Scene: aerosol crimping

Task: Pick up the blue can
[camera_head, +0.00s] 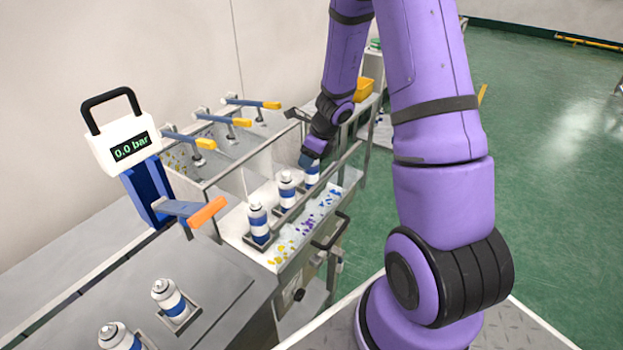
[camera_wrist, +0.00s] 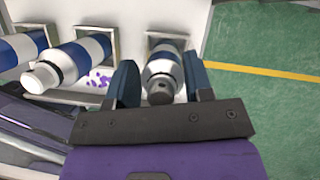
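Three white cans with blue bands stand in a row on the paint-spotted bench. The far can (camera_head: 312,174), beside blue spots (camera_head: 334,190), is taken as the blue can; it also shows in the wrist view (camera_wrist: 163,66). My gripper (camera_head: 308,160) is at this can's top. In the wrist view my gripper (camera_wrist: 160,78) has one finger on each side of the can, with a small gap at the left finger, so it looks open around it. The can still sits in its square holder (camera_wrist: 168,36).
The middle can (camera_head: 286,188), by purple spots, stands close beside. The near can (camera_head: 259,222) is by yellow spots. A metal rail (camera_head: 345,160) and levers with yellow handles (camera_head: 237,122) flank the row. Two cans (camera_head: 170,298) stand on the nearer table.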

